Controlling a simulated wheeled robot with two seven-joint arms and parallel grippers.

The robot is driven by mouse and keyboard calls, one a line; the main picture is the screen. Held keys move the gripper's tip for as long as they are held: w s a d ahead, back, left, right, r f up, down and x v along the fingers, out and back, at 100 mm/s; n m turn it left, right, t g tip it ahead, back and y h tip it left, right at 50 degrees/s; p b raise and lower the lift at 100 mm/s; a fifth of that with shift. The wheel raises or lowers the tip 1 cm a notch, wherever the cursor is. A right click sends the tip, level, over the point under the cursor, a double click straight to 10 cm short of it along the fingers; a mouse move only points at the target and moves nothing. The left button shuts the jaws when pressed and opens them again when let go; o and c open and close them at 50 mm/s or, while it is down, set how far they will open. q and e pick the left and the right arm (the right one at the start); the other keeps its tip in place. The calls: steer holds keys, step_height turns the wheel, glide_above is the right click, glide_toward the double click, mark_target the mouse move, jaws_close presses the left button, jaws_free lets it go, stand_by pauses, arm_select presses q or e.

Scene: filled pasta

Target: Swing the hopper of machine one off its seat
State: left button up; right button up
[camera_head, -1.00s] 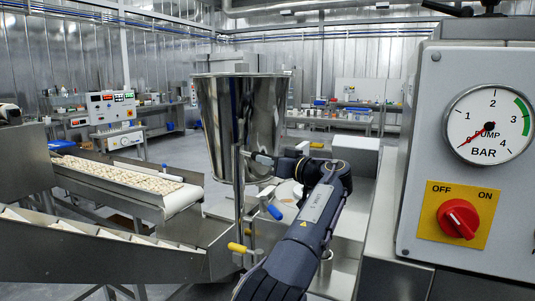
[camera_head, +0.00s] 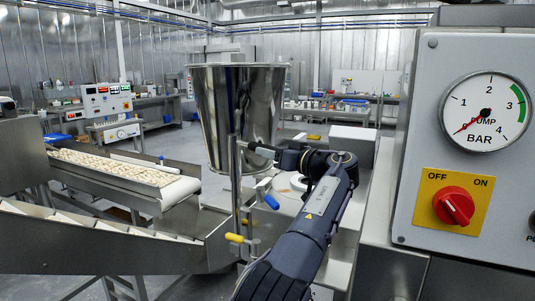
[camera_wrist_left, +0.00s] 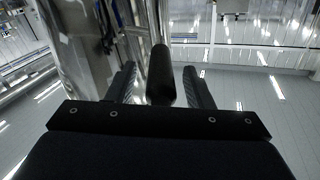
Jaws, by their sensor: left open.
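The steel hopper (camera_head: 212,115) is a large shiny cone, upright beside a thin vertical post (camera_head: 236,205). My left gripper (camera_head: 262,150) reaches in from the lower right, at the hopper's lower right side. In the left wrist view, a black bar-like handle (camera_wrist_left: 160,75) stands between the open fingers (camera_wrist_left: 160,88), with gaps visible on both sides. The hopper's shiny wall (camera_wrist_left: 80,45) is close by on the left there. A pale round part (camera_head: 286,184) shows below and right of the hopper, partly behind my arm; I cannot tell whether it is the seat. My right gripper is not in view.
A blue-tipped lever (camera_head: 271,201) and a yellow-tipped lever (camera_head: 234,238) stick out near the post. A conveyor (camera_head: 183,190) carrying pasta runs at the left. A grey control box (camera_head: 415,130) with a pump gauge and red switch (camera_head: 453,207) stands close on the right.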

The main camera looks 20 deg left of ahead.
arm_select(q)
steer(key=v, duration=0.5)
steer(key=shift+s+d, duration=0.15)
steer(key=shift+d, duration=0.2)
